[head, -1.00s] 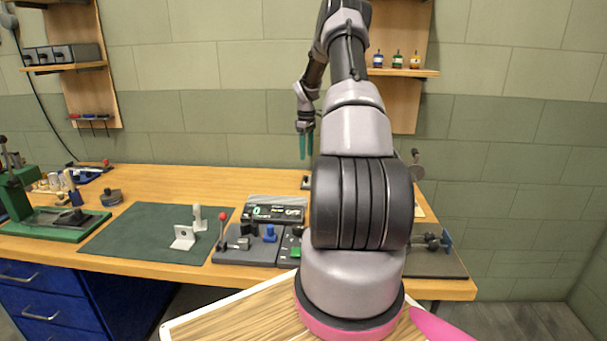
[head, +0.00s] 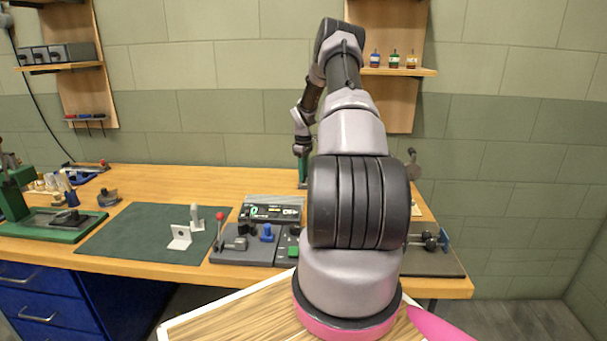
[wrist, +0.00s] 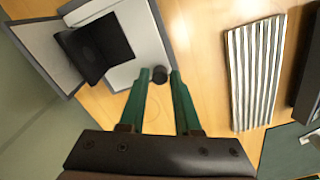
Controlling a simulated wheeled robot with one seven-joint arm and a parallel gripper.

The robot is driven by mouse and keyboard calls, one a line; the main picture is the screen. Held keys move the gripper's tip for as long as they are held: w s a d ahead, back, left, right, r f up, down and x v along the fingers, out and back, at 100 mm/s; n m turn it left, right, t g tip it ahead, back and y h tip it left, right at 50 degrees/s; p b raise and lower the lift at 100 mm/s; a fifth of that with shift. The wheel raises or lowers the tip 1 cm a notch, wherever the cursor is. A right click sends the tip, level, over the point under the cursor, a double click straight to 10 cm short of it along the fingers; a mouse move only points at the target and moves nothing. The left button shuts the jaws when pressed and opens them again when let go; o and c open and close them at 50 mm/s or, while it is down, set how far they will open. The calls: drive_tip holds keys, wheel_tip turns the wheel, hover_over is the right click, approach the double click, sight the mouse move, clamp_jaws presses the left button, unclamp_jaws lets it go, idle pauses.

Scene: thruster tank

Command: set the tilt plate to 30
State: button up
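My gripper (wrist: 160,76) points down in the wrist view with its two green fingers apart. A small dark round knob (wrist: 160,74) shows between the fingertips; I cannot tell whether they touch it. Beside it is a grey-framed device with a pale plate (wrist: 150,45) and a black block (wrist: 95,47) on it, which may be the tilt plate. No scale or number is readable on it. In the head view my gripper (head: 302,172) is low over the back of the bench, and my arm hides most of what is near it.
In the head view, a display box (head: 272,211), a grey fixture with a red-knobbed lever (head: 220,218) and a green mat (head: 150,232) occupy the bench front. Bare wood lies behind the mat.

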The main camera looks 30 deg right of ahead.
clamp_jaws()
idle(1.2)
